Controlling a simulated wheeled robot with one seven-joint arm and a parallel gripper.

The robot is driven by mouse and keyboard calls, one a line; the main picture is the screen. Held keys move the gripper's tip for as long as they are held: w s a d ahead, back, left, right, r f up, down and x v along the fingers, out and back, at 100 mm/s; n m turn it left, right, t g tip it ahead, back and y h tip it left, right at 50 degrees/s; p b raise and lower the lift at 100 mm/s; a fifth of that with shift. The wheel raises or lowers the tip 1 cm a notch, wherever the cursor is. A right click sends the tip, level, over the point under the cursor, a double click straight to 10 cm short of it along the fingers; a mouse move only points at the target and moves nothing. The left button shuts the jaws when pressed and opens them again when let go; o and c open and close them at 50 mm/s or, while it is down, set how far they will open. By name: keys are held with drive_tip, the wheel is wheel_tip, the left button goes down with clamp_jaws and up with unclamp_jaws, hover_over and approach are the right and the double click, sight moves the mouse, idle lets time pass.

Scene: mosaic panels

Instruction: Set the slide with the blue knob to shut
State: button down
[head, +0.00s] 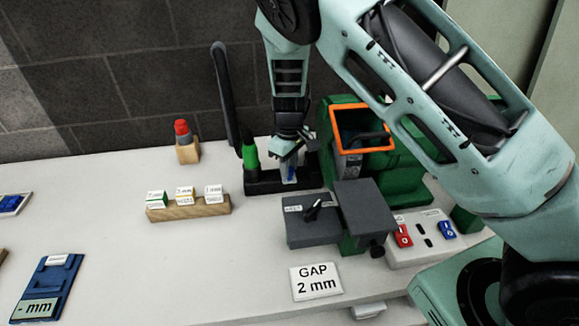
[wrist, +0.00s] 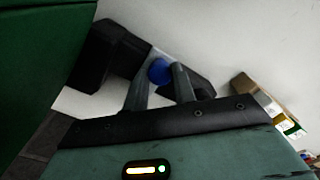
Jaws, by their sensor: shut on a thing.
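The blue knob (wrist: 159,70) sits between my two fingers in the wrist view, and a little blue also shows at the fingertips in the head view (head: 291,172). My gripper (head: 289,168) points down, shut on the blue knob. Its fingers also show in the wrist view (wrist: 158,85). Black blocks (wrist: 103,55) stand beside the knob. In the head view the fingers are over a low black base (head: 262,187), left of the green machine (head: 396,183). The slide itself is mostly hidden, and its position cannot be told.
A control box (head: 424,229) with red and blue switches is at right. A wooden rack (head: 188,209) holds three labelled blocks. A "GAP 2 mm" card (head: 316,282) lies in front.

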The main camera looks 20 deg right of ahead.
drive_tip(key=c, duration=1.1)
unclamp_jaws()
drive_tip(key=shift+w, duration=0.3)
drive_tip(key=shift+c, duration=0.2)
drive_tip(key=shift+s, duration=0.1)
